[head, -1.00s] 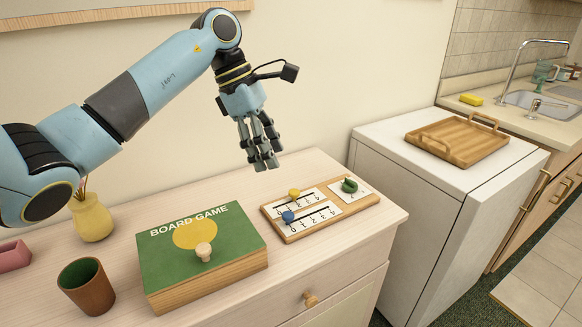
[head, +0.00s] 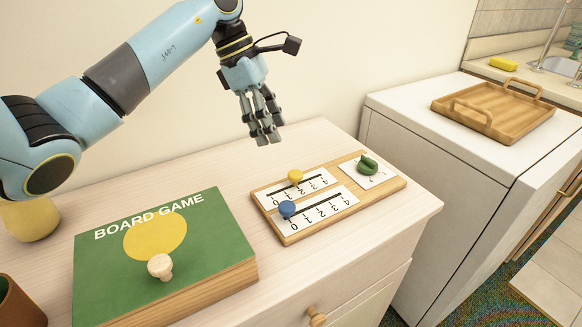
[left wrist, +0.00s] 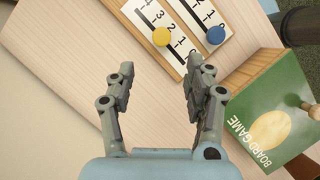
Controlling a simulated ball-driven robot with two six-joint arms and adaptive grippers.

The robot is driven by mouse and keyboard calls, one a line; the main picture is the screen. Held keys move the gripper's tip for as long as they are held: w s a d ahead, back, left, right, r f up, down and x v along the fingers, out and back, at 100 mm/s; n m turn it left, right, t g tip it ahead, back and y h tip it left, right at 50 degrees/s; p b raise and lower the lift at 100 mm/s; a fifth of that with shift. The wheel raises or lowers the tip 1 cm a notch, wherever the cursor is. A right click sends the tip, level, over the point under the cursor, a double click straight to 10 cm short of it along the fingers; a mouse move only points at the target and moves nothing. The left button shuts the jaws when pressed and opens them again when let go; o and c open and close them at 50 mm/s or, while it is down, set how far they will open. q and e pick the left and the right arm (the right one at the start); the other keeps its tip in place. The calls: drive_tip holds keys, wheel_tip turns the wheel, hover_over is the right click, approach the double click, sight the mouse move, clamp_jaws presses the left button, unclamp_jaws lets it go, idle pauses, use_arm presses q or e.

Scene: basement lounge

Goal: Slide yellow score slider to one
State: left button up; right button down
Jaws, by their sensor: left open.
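The yellow score slider (head: 295,177) is a round knob on the upper numbered strip of a wooden score board (head: 289,240). In the left wrist view the yellow knob (left wrist: 162,36) appears near the 2, though it covers part of the strip. A blue slider (head: 287,208) sits near the 0 end of the lower strip. My left gripper (head: 265,140) is open and empty, above the dresser behind the board, apart from the slider. In the left wrist view its two finger groups (left wrist: 158,80) are spread, with the board beyond them. My right gripper is not in view.
A green board game box (head: 100,270) with a pale knob lies left of the board. A green knob (head: 367,164) is at the board's right end. A yellow vase (head: 30,222) and brown cup (head: 8,305) stand at left. A wooden tray (head: 500,105) sits on the white appliance.

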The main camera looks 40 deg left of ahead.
sight(294, 173)
use_arm(q)
drive_tip(key=x, duration=1)
drive_tip(key=shift+s+p, duration=0.1)
drive_tip(key=shift+p, duration=0.2)
drive_tip(key=shift+r, duration=0.1)
clamp_jaws()
